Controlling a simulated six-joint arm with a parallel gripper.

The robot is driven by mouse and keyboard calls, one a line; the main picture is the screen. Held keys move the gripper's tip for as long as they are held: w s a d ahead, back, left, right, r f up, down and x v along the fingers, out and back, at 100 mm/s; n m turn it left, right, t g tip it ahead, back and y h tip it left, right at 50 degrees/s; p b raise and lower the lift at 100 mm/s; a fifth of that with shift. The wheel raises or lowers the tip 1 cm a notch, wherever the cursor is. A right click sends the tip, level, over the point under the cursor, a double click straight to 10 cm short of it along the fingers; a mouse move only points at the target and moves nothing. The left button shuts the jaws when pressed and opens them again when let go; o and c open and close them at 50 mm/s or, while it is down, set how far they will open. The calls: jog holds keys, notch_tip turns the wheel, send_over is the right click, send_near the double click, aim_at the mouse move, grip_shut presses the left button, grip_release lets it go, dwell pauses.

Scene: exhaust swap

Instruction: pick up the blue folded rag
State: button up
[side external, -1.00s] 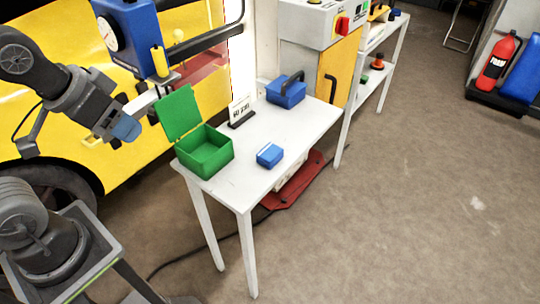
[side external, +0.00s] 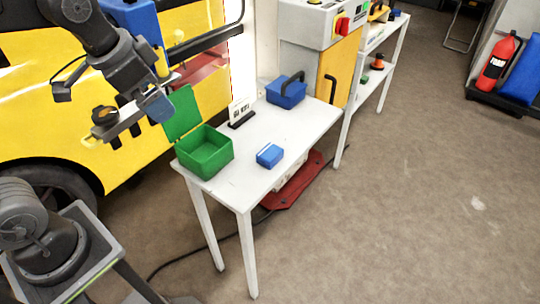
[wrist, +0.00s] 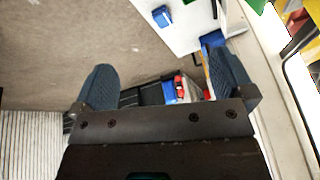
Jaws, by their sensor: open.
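The blue folded rag (side external: 270,155) is a small blue block-like bundle with a pale mark on top. It lies on the white table (side external: 240,187) to the right of the green box. In the wrist view the rag (wrist: 162,16) shows near the top edge, on the white tabletop. My gripper (side external: 158,108) is up at the left, above and away from the rag, beside the green box's raised lid. In the wrist view my gripper (wrist: 165,80) has its two blue-grey fingers wide apart with nothing between them.
The open green box (side external: 205,158) stands at the table's left end. A small sign (side external: 240,113) and a blue toolbox (side external: 287,92) with a dark handle stand towards the back. The tabletop around the rag is clear. A yellow car (side external: 120,160) is at the left.

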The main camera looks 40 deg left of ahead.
jog(key=w+d+f+m+g, duration=0.15)
jog(key=w+m, duration=0.35)
jog(key=w, duration=0.5)
jog(key=m+g, duration=0.3)
jog(key=m, duration=0.6)
send_over(270, 151)
notch_tip(270, 151, down, 16)
jog(key=r, duration=0.1)
jog(key=f, duration=0.9)
jog(key=shift+w+d, duration=0.1)
jog(key=shift+d, duration=0.25)
jog(key=shift+a+f, duration=0.15)
jog(key=shift+f, duration=1.35)
jog(key=shift+a+f, duration=0.15)
jog(key=shift+f, duration=1.3)
jog(key=shift+c, duration=0.3)
jog(key=c, duration=0.9)
jog(key=shift+o, duration=0.2)
